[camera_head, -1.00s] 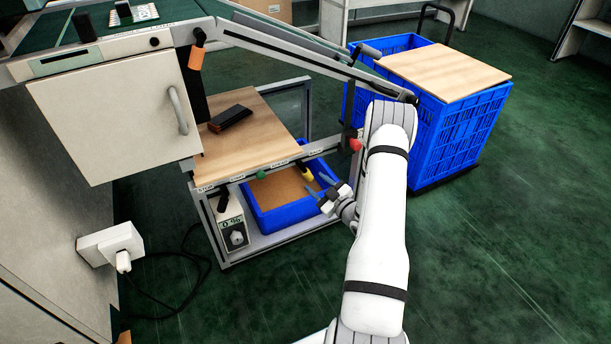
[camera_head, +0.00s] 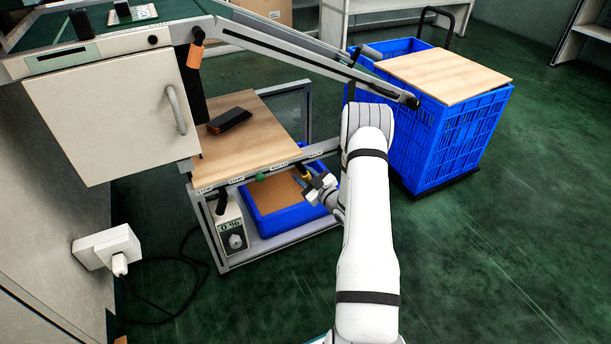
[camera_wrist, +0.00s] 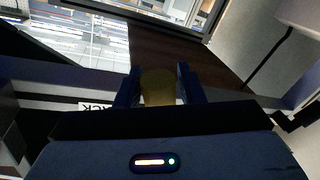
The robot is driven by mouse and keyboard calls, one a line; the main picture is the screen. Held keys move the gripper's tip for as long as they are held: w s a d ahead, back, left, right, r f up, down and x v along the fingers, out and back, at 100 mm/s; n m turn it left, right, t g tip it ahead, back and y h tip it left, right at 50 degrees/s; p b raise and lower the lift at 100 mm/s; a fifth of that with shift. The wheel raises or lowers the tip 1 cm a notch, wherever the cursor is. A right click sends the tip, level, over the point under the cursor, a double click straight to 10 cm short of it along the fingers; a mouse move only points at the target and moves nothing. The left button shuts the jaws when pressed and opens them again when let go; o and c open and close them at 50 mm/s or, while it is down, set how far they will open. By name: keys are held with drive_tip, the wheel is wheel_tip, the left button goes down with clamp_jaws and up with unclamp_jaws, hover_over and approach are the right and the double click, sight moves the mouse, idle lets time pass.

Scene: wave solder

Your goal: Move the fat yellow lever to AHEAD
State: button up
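The fat yellow lever (camera_head: 305,173) is below the front rail of the table, toward its right end, near a small label that is too small to read surely in the head view. My gripper (camera_head: 304,184) is right at the lever. In the wrist view, the lever's yellow knob (camera_wrist: 158,87) sits between my two dark blue fingers (camera_wrist: 157,84), with little or no gap on either side. Whether the fingers press on it does not show. An upside-down label reading BACK (camera_wrist: 97,107) is left of the knob. The AHEAD label (camera_head: 280,165) is left of the lever on the rail.
A green knob (camera_head: 261,177) is left of the lever on the same rail. A blue crate (camera_head: 290,219) stands under the wooden tabletop (camera_head: 245,150). A control box (camera_head: 232,232) is at the lower left. A large blue crate (camera_head: 455,140) stands at right.

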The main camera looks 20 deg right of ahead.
drive_tip(key=c, duration=0.7)
drive_tip(key=shift+o, duration=0.2)
drive_tip(key=shift+a+f, duration=0.1)
drive_tip(key=shift+a+r+m+t+h+b, duration=0.1)
drive_tip(key=shift+a+m+t+b, duration=0.35)
drive_tip(key=shift+m, duration=1.2)
drive_tip(key=shift+a+r+m+t+h+b, duration=0.15)
drive_tip(key=shift+a+m, duration=0.5)
drive_tip(key=shift+m, duration=0.95)
drive_tip(key=shift+a+f+m+t+h+b, duration=0.1)
drive_tip(key=shift+a+m+t+b, duration=0.3)
drive_tip(key=shift+m, duration=1.25)
drive_tip(key=shift+a, duration=0.2)
drive_tip(key=o, duration=1)
